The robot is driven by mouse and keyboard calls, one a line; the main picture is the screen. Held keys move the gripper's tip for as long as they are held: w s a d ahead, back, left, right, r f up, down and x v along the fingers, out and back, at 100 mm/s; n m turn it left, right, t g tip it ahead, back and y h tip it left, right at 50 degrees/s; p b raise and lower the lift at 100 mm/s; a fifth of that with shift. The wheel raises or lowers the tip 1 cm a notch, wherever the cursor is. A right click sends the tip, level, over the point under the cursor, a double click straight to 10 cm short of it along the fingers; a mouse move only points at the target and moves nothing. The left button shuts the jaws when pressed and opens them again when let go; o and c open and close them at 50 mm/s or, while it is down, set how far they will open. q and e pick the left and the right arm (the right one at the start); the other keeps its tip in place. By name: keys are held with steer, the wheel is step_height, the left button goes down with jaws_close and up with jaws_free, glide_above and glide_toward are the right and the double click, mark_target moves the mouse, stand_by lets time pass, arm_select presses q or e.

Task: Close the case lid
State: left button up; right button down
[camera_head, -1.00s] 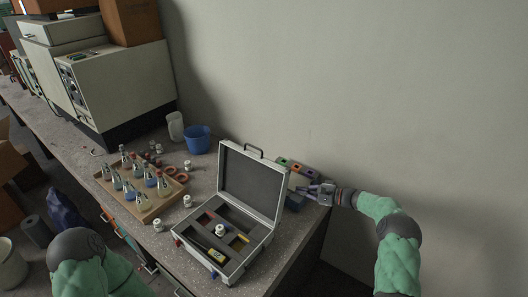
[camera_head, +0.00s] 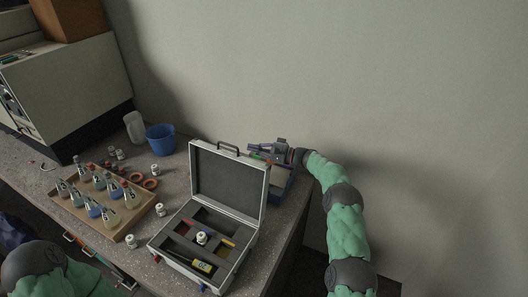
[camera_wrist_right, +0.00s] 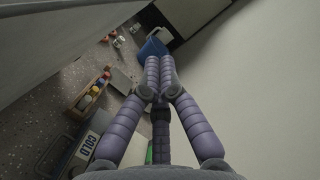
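Contact is not visible. My left gripper is out of view.
A blue bin (camera_head: 284,178) stands behind the case, under my right gripper; a COLD label (camera_wrist_right: 86,146) shows in the wrist view. A wooden tray (camera_head: 118,234) of flasks, jars, orange rings (camera_head: 151,183) and a blue cup (camera_head: 160,139) are left. The wall is behind.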

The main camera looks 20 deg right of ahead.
steer(key=shift+s+a+r, duration=0.15)
steer(key=shift+s+a, duration=0.15)
steer(key=shift+a, duration=0.45)
steer(key=shift+s+a+r, duration=0.2)
steer(key=shift+s+a, duration=0.05)
steer(key=shift+a, duration=0.5)
steer(key=shift+s+a+r, duration=0.15)
steer(key=shift+s+a, duration=0.15)
steer(key=shift+a, duration=0.45)
